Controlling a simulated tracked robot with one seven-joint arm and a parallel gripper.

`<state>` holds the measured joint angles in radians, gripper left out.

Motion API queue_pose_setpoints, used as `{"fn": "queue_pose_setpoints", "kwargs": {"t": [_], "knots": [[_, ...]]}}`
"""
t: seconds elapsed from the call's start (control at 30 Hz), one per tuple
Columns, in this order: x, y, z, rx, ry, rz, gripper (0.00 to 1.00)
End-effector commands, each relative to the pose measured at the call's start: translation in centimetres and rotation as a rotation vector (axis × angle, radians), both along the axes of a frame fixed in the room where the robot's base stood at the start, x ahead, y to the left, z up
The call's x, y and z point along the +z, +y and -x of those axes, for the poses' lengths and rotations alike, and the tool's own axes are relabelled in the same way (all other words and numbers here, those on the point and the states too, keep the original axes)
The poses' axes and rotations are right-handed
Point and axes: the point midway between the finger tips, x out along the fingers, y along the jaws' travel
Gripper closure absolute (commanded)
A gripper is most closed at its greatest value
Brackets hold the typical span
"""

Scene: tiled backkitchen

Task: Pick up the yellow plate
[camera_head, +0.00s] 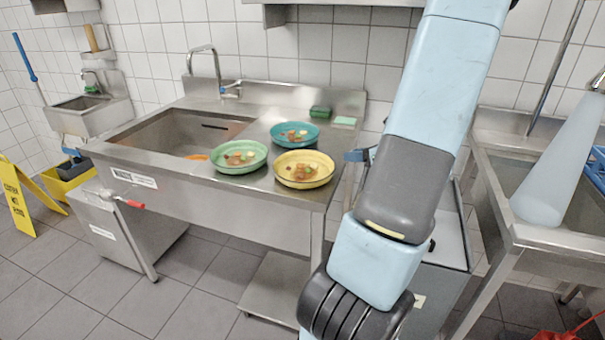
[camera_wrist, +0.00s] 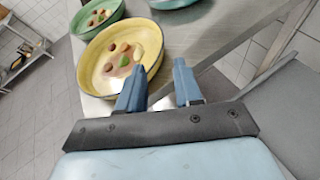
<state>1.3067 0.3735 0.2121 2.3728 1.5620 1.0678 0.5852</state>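The yellow plate (camera_head: 304,184) stands on the steel sink counter near its front right corner and holds bits of food. It also shows in the wrist view (camera_wrist: 84,73), at the upper left. My gripper (camera_wrist: 158,77) has two blue fingers spread apart with nothing between them. The left finger overlaps the lower right rim of the yellow plate in the wrist view; I cannot tell whether they touch. In the head view my gripper is mostly hidden behind my arm, just right of the plate, with a blue finger (camera_head: 355,155) showing.
A green plate (camera_head: 222,168) with food stands left of the yellow plate, and a teal plate (camera_head: 280,142) behind it. A green sponge block (camera_head: 320,112) lies at the back. The sink basin (camera_head: 180,138) is at the left. A second sink (camera_head: 520,232) is at the right.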

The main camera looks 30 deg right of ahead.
Motion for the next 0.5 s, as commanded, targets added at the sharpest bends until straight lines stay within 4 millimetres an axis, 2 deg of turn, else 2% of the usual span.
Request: {"fn": "queue_pose_setpoints", "kwargs": {"t": [0.3, 0.5], "knots": [[-2.0, 1.5, -4.8, 0.006, 0.0, -0.001, 0.65], [-2.7, 1.9, -6.6, 0.005, 0.0, 0.0, 0.65]]}}
